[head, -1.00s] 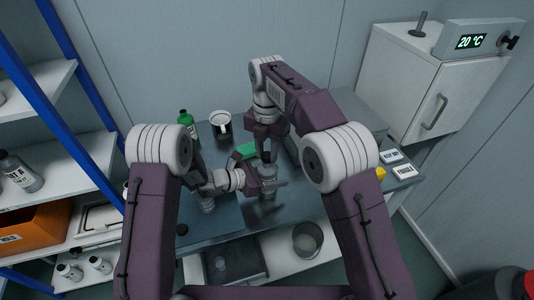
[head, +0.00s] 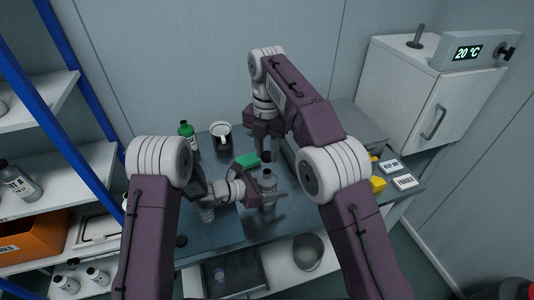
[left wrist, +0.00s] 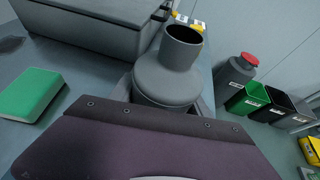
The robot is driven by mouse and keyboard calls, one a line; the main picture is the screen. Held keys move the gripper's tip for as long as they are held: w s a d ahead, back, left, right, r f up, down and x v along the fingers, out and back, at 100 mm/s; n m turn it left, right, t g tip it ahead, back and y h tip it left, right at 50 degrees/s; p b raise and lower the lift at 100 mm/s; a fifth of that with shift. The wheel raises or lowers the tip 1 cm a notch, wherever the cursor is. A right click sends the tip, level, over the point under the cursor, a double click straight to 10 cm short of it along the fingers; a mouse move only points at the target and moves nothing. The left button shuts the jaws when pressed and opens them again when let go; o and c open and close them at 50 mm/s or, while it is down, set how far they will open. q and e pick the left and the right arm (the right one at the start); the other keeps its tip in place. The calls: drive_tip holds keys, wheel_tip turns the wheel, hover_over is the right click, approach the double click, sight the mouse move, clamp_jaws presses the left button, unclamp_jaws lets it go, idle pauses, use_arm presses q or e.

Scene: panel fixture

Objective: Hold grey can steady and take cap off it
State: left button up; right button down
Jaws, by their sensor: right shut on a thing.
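The grey can (head: 267,181) stands upright over the bench in the head view. Its open, uncapped neck shows in the left wrist view (left wrist: 183,47). My left gripper (head: 266,197) is shut around the can's body, with a finger on each side; the can's lower part is hidden in the left wrist view. My right gripper (head: 264,147) points down above the can, shut on the dark cap (head: 266,157). The cap is just above the neck, apart from it. The cap and right gripper are not in the left wrist view.
A grey case (head: 358,128) is to the right, with a yellow object (head: 377,184) nearby. A shelf (head: 50,165) stands left.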

use_arm(q)
drive_tip(key=o, duration=0.5)
